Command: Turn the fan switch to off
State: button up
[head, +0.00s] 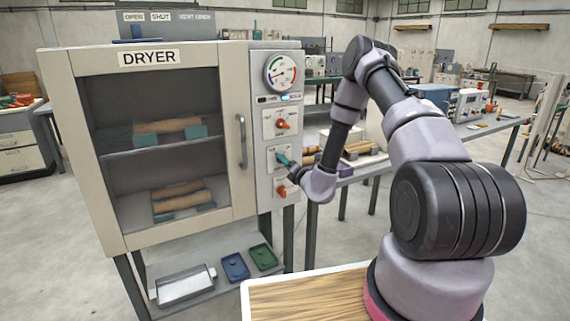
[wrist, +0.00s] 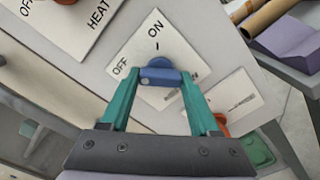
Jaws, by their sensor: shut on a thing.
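The dryer's control panel (head: 264,120) carries several switch plates in a column. My gripper (head: 284,160) is at the middle plate in the head view. In the wrist view its teal fingers (wrist: 160,82) are shut on a blue switch knob (wrist: 159,64), one finger on each side. The white plate (wrist: 135,50) around the knob reads ON above and OFF to the left. The knob's bar lies across the picture between the fingertips, with a pale dot at its left end, on the OFF side. The plate's other label is partly hidden, so I cannot read it as fan.
An orange knob (head: 282,124) on a plate marked HEAT sits above, and another orange knob (head: 281,190) sits below, close to my wrist. A dial gauge (head: 281,72) tops the panel. The dryer door (head: 150,225) with its handle (head: 242,141) is shut at the left.

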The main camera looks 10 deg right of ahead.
dwell(0.5)
jog(key=o, duration=1.4)
jog(key=shift+c, duration=0.2)
jog(key=shift+s, duration=0.15)
jog(key=v, duration=1)
jog(key=shift+s+d, duration=0.15)
jog(key=shift+s, duration=0.15)
